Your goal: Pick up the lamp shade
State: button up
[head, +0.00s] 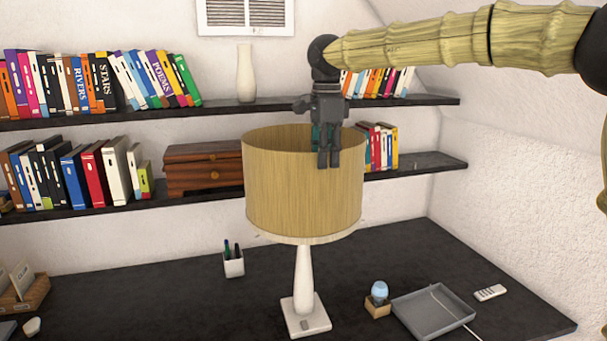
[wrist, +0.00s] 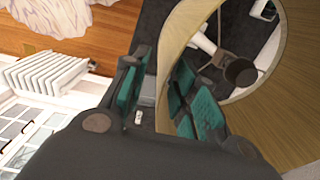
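The lamp shade (head: 290,195) is a tan, wood-grained drum on a white lamp base (head: 303,290) standing on the dark desk. My gripper (head: 326,155) points down at the shade's near rim, right of its middle. In the wrist view my gripper (wrist: 165,105) is open, with teal pads. The wall of the lamp shade (wrist: 290,115) passes between its fingers, one outside and one inside the shade. A gap shows between the outer finger and the wall. Contact on the inner side is unclear.
Shelves with books (head: 92,82), a white vase (head: 246,73) and a wooden chest (head: 203,167) stand behind the lamp. A pen cup (head: 233,264), a small blue bulb on a block (head: 379,297) and a grey tray (head: 432,312) are on the desk.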

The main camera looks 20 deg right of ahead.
jog(key=shift+w+f+p, duration=0.2)
jog(key=shift+f+p, duration=0.6)
jog(key=shift+f, duration=1.1)
grip_shut()
jog(key=shift+r, duration=0.1)
